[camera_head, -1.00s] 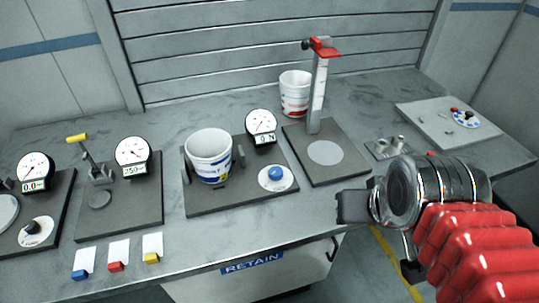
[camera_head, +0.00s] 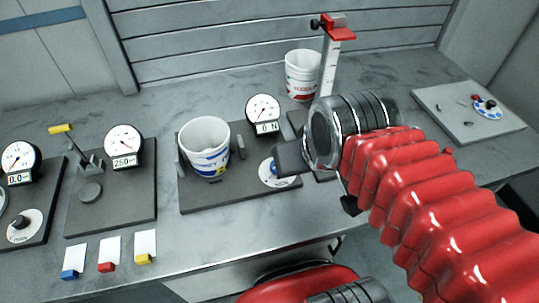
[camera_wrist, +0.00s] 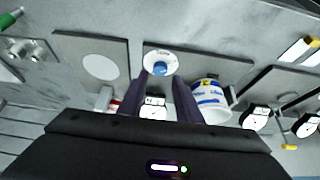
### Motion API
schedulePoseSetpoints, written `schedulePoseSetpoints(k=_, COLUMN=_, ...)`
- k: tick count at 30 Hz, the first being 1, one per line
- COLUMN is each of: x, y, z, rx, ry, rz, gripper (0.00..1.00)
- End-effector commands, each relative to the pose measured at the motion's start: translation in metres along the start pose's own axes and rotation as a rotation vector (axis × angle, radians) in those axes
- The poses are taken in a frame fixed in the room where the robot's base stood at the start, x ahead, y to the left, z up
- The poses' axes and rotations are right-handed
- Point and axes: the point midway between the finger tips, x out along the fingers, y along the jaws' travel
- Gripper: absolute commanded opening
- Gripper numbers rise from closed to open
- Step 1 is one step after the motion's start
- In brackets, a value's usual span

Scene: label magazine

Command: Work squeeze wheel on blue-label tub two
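The squeeze wheel is a blue knob (camera_head: 275,166) on a white disc, at the right front of a dark plate (camera_head: 229,195). It also shows in the wrist view (camera_wrist: 160,69), ahead of the fingertips and between their lines. A white tub with a blue label (camera_head: 207,161) stands upright on that plate between two dark jaws, left of the wheel. The gauge (camera_head: 263,110) behind reads 0 N. My gripper (camera_head: 285,160) is close to the wheel and partly covers it in the head view. In the wrist view my gripper (camera_wrist: 159,78) is open, with nothing between its fingers.
A red-label tub (camera_head: 302,77) stands behind, beside a post with a red top (camera_head: 334,35). Gauge stations (camera_head: 125,147) fill the left. Several colored label blocks (camera_head: 107,266) lie at the front left. A grey board (camera_head: 468,116) lies right.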

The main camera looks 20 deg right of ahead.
Motion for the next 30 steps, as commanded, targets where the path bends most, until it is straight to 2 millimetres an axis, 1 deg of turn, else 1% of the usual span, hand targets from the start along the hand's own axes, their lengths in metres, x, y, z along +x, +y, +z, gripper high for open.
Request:
schedulePoseSetpoints(k=8, x=0.000, y=0.000, z=0.000, rx=0.000, ry=0.000, rz=0.000, gripper=0.31)
schedulePoseSetpoints(k=15, x=-0.001, y=0.000, z=-0.004, rx=-0.046, ry=-0.015, rz=0.000, gripper=0.47)
schedulePoseSetpoints(k=17, x=-0.001, y=-0.006, z=-0.007, rx=-0.087, ry=-0.032, rz=-0.001, gripper=0.51)
schedulePoseSetpoints(k=23, x=0.000, y=-0.006, z=-0.026, rx=-0.332, ry=-0.112, rz=-0.018, gripper=0.51)
schedulePoseSetpoints(k=30, x=0.007, y=-0.006, z=-0.053, rx=-0.700, ry=-0.226, rz=-0.083, gripper=0.51)
